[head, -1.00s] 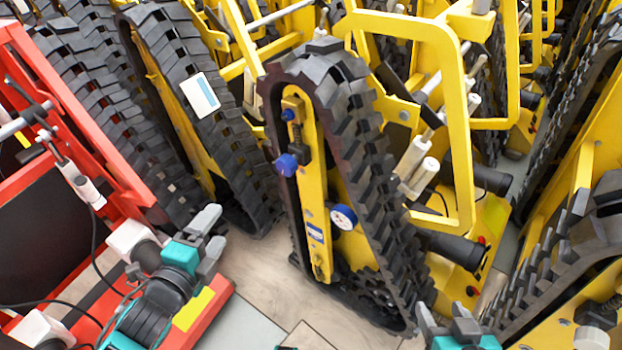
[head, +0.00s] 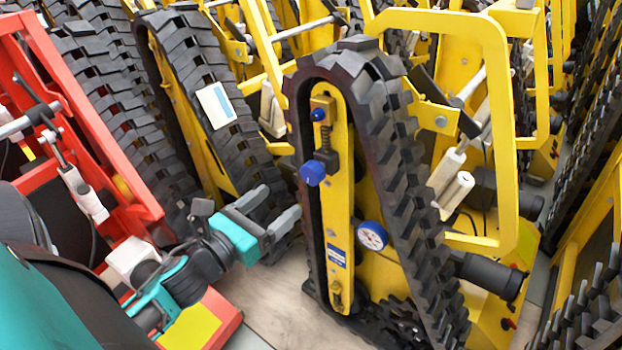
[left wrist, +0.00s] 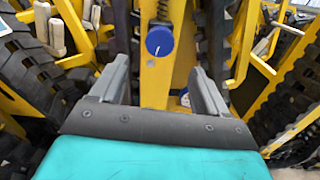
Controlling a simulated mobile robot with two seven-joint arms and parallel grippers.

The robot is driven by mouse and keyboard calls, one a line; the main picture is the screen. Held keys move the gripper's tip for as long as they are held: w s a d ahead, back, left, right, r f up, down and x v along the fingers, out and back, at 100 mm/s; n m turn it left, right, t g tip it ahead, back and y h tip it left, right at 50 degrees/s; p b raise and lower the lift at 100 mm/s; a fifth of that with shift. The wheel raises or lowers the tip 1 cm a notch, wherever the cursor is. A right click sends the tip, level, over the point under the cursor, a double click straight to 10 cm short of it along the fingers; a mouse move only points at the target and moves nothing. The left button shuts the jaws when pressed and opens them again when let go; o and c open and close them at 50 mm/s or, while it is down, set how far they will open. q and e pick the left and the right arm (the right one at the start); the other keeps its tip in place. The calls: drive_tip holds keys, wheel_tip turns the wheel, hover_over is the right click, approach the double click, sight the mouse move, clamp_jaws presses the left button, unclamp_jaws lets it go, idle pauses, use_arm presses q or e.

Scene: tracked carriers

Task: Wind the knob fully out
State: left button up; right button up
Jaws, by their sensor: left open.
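A blue knob (head: 313,172) sticks out from the yellow tensioner plate (head: 340,205) inside the upright black track of a yellow carrier. A smaller blue cap (head: 318,114) and a spring sit above it. In the left wrist view the knob (left wrist: 160,40) faces me with a white line on it, ahead of the fingers and roughly centred between them. My left gripper (head: 276,205) is open and empty, below and left of the knob and apart from it. Its two fingers also show in the left wrist view (left wrist: 160,70). My right gripper is out of view.
A round gauge (head: 372,236) with a blue rim sits right of the plate. A red carrier frame (head: 85,110) stands at the left, under my left arm. Another black track (head: 190,75) with a white label (head: 216,105) stands behind. Bare floor (head: 285,310) shows below the gripper.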

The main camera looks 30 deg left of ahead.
sight(309, 177)
use_arm(q)
drive_tip(key=w, duration=0.6)
drive_tip(key=w+b, duration=0.1)
drive_tip(key=w, duration=0.3)
drive_tip(key=shift+d, duration=0.4)
drive_tip(key=c, duration=1)
